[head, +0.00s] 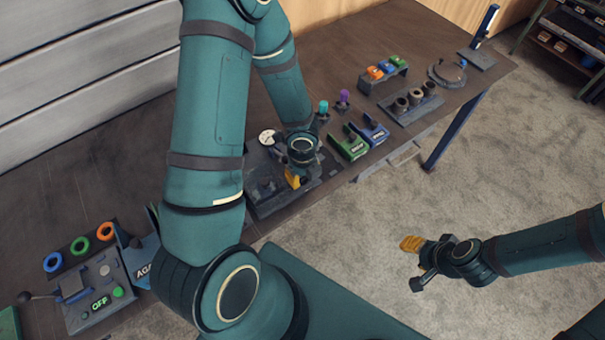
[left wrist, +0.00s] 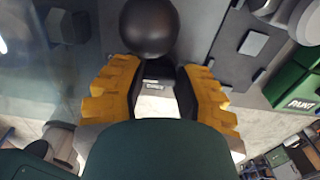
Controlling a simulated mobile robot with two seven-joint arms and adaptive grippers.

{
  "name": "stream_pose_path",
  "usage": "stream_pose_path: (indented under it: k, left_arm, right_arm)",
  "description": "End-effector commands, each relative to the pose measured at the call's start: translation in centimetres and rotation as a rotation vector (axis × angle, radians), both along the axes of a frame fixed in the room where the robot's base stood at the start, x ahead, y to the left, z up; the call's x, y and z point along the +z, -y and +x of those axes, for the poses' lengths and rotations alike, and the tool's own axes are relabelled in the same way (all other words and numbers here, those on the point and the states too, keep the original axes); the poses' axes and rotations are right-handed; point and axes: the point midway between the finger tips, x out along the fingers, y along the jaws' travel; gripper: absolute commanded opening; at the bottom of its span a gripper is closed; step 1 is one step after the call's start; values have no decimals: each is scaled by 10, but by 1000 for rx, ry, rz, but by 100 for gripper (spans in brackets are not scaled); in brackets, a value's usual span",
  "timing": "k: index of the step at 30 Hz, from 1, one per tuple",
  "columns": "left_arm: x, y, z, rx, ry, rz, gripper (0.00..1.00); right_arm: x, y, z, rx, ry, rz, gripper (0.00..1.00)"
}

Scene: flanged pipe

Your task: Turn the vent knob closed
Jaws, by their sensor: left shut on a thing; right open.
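A dark grey fixture (head: 262,205) lies on the brown bench under my left arm. My left gripper (head: 293,179) is over its front part, one yellow finger showing. The gripper is shut on this knob; the exact contact is partly hidden. No label shows that this is the vent knob, and its turn position cannot be told. My right gripper (head: 413,263) is open and empty over the floor.
Green (head: 349,147) and blue (head: 374,133) labelled blocks stand right of the fixture. A panel marked OFF (head: 98,304) is at lower left.

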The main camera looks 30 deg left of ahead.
Motion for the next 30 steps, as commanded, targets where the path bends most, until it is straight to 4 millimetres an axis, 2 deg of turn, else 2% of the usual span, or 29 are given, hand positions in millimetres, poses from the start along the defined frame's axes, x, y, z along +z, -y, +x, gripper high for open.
stream_pose_path:
  k: [18,19,21,30]
  left_arm:
    - [-1,0,-1,-48,-2,0,0]
    - [-1,0,-1,-48,-2,0,45]
    - [-1,0,-1,-47,-2,0,64]
    - [0,0,0,-46,0,0,64]
  right_arm:
    - [1,0,0,0,0,0,47]
    - [1,0,0,0,0,0,47]
    - [1,0,0,0,0,0,47]
    - [1,0,0,0,0,0,47]
